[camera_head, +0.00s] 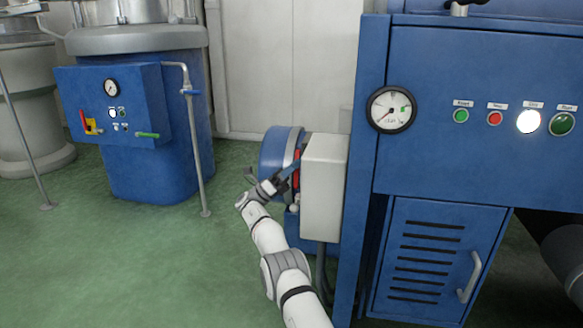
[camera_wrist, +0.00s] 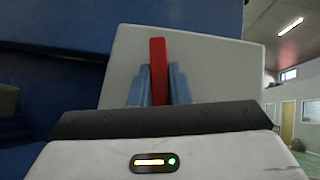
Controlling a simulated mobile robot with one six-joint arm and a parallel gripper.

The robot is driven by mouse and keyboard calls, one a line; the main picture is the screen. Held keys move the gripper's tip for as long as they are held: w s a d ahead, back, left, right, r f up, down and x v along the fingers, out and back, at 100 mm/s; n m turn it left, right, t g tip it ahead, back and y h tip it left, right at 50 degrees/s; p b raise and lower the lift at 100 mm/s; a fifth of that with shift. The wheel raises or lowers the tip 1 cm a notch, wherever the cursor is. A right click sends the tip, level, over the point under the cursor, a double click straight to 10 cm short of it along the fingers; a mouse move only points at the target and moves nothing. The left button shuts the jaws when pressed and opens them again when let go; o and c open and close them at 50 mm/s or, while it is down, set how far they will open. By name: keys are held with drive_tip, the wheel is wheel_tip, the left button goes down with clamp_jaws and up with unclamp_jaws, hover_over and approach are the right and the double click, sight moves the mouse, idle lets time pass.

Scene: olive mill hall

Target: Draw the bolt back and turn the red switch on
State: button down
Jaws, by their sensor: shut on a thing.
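The red switch (camera_head: 296,180) is on the left side of a pale grey box (camera_head: 325,186), beside the blue machine. In the wrist view the switch (camera_wrist: 158,52) is an upright red bar against the pale face of the box (camera_wrist: 205,58). My gripper (camera_head: 288,173) reaches in from the left. In the wrist view the two blue fingers of my gripper (camera_wrist: 159,80) are closed around the lower part of the red bar, one on each side. A small pale knob (camera_head: 294,208) shows below the switch; I cannot tell whether it belongs to the bolt. The bolt is not clearly visible.
A blue motor drum (camera_head: 277,150) stands close behind my gripper. The blue cabinet (camera_head: 460,120) with a gauge (camera_head: 391,109) and several buttons rises at the right. Another blue control box (camera_head: 115,103) is at the left. Green floor (camera_head: 130,255) is clear at front left.

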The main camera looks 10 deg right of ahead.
drive_tip(key=shift+f, duration=0.35)
drive_tip(key=c, duration=1.6)
unclamp_jaws()
drive_tip(key=shift+w+a, duration=0.1)
drive_tip(key=shift+w, duration=0.05)
drive_tip(key=shift+o, duration=1.2)
drive_tip(key=shift+r, duration=0.25)
wheel_tip(320, 180, up, 10)
drive_tip(key=p, duration=0.5)
